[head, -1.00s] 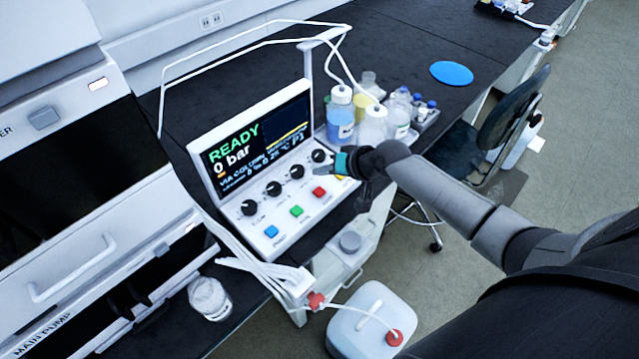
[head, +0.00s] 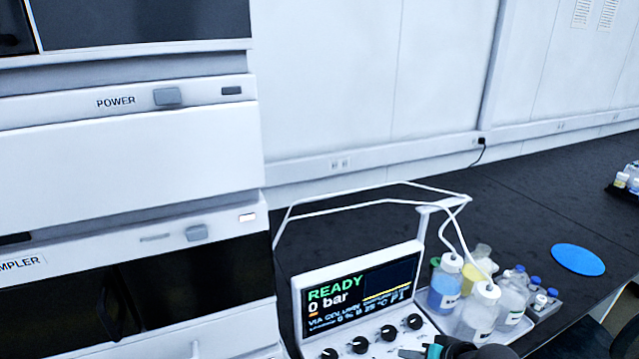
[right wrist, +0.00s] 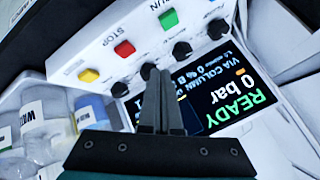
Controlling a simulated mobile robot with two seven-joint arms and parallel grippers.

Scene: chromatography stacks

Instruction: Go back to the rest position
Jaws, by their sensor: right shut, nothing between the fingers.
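My right gripper (right wrist: 160,102) is shut and empty in the right wrist view. Its fingers are in front of the control panel, over the knobs and the edge of the screen; whether they touch it I cannot tell. In the head view only a small part of my right gripper (head: 432,351) shows at the bottom edge, by the panel's right end. The control panel's screen (head: 345,297) reads READY and 0 bar. The same screen shows upside down in the right wrist view (right wrist: 235,85). My left gripper is not in view.
Bottles, one with blue liquid (head: 443,288), stand right of the panel, with thin white tubing above them. A blue disc (head: 578,259) lies on the dark bench (head: 520,200). A tall white instrument stack (head: 130,160) stands at the left. The bench behind the bottles is clear.

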